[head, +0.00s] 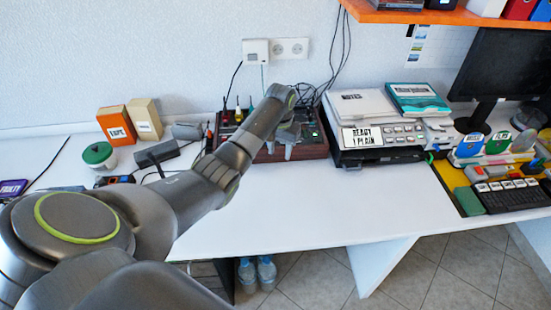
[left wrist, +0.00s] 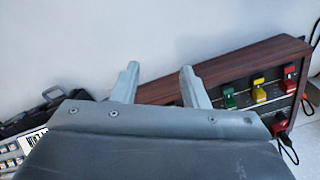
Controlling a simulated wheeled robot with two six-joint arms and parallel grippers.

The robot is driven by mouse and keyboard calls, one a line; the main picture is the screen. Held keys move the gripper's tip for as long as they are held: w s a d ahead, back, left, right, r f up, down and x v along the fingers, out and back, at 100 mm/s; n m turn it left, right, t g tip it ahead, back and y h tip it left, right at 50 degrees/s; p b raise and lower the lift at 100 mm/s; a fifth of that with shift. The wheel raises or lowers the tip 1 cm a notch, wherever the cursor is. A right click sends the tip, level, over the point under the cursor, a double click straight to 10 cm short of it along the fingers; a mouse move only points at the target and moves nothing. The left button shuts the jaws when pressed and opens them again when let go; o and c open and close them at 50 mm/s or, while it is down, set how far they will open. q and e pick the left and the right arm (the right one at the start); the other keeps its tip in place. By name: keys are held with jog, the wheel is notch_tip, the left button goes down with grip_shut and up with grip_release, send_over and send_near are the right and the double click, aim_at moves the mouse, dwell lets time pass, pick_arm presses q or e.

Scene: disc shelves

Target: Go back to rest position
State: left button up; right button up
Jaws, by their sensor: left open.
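My left arm comes in from the left in the head view and reaches over the white desk. My left gripper (head: 279,151) points down in front of the wooden-sided box with connectors, its fingers apart and empty. In the left wrist view the two fingers of my left gripper (left wrist: 157,85) are spread, with the brown wooden box (left wrist: 225,63) behind and to the right of them. Coloured red, yellow and green pieces sit on that box's dark panel. My right gripper does not show in either view.
The white desk (head: 300,205) is clear in front. A device labelled "READY 1 PLAIN" (head: 375,138) stands right of the gripper. Further right are a keyboard (head: 512,196) and a monitor (head: 505,65). Boxes (head: 116,125) stand at the left. An orange shelf (head: 450,17) hangs above.

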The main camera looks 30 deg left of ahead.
pick_arm(q)
jog(key=shift+s+d+f, duration=0.1)
jog(key=shift+f, duration=0.15)
dwell(0.3)
